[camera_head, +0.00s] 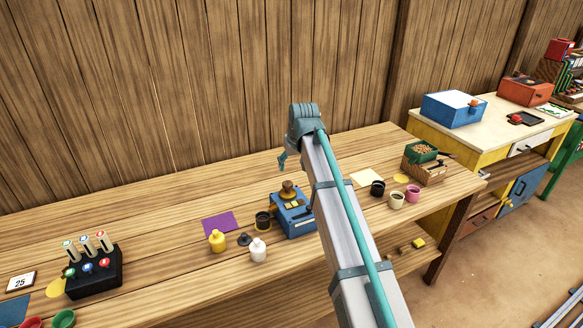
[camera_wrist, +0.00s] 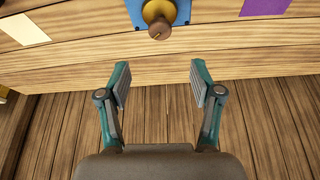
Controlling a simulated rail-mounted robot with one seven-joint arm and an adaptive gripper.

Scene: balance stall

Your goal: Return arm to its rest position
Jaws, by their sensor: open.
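My gripper (camera_wrist: 159,85) is open in the wrist view, with nothing between its two fingers. In the head view my arm reaches over the wooden table (camera_head: 150,215), and a small part of my gripper (camera_head: 282,160) shows at its far end, above the back of the table. The rest of it is hidden behind the arm. A blue balance device (camera_head: 291,215) with a brass and wood knob (camera_head: 288,190) stands on the table below, partly covered by my arm. The knob also shows at the top of the wrist view (camera_wrist: 159,20), beyond the fingertips and apart from them.
A yellow pot (camera_head: 217,241), a white pot (camera_head: 258,250) and a dark cup (camera_head: 262,221) stand left of the device, near a purple mat (camera_head: 221,223). Cups (camera_head: 396,199) and a wooden box (camera_head: 424,172) stand to the right. A black tube rack (camera_head: 93,272) stands left. A plank wall (camera_head: 200,90) rises behind.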

